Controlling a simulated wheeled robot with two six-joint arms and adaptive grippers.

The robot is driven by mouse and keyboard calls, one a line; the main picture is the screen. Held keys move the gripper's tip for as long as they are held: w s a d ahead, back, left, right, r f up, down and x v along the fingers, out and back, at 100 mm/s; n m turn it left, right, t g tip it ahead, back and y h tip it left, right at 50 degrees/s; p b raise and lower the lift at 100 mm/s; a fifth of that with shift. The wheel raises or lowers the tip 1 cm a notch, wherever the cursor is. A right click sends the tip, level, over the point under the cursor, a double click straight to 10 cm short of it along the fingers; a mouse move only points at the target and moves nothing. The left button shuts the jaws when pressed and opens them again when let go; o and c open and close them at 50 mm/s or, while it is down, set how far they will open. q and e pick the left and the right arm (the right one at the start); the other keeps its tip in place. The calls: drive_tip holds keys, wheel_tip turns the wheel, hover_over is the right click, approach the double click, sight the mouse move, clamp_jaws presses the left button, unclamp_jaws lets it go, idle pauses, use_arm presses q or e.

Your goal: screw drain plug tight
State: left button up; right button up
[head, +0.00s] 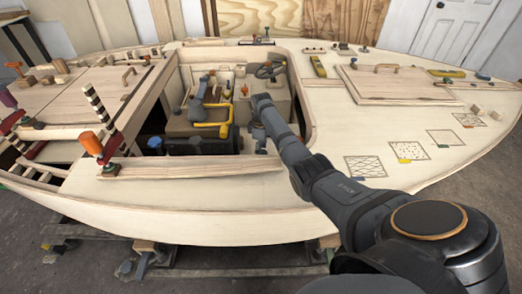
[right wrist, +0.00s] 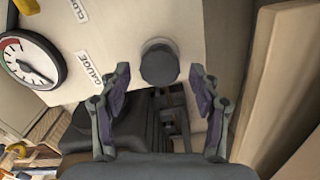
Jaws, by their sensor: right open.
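A dark grey round knob (right wrist: 159,63), possibly the drain plug, stands out from a cream panel (right wrist: 125,22) in the right wrist view. My right gripper (right wrist: 158,84) is open, with its two purple-padded fingers on either side of the view below the knob. The knob appears centred between them, and no finger touches it. In the head view my right arm reaches down into the cockpit opening, with the right gripper (head: 259,140) low inside it. The knob cannot be made out there. My left gripper is not in view.
A round gauge (right wrist: 28,62) is on the panel beside a "GAUGE" label (right wrist: 88,68). Pale wooden walls (right wrist: 290,90) stand close at the right. In the head view, a yellow handle (head: 212,128) lies left of my gripper, and the cockpit rim surrounds the arm.

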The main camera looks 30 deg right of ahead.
drive_tip(key=c, duration=1.1)
drive_tip(key=shift+c, duration=0.2)
drive_tip(key=shift+r, duration=0.1)
drive_tip(key=shift+r+m+p, duration=0.1)
drive_tip(key=shift+m+p, duration=0.4)
drive_tip(key=shift+p, duration=0.2)
drive_tip(key=shift+m+p, duration=0.85)
drive_tip(key=shift+m, duration=0.15)
drive_tip(key=shift+w+d+m+p, duration=0.1)
drive_tip(key=shift+m+p, duration=0.75)
drive_tip(key=shift+m, duration=1.15)
drive_tip(key=o, duration=1.1)
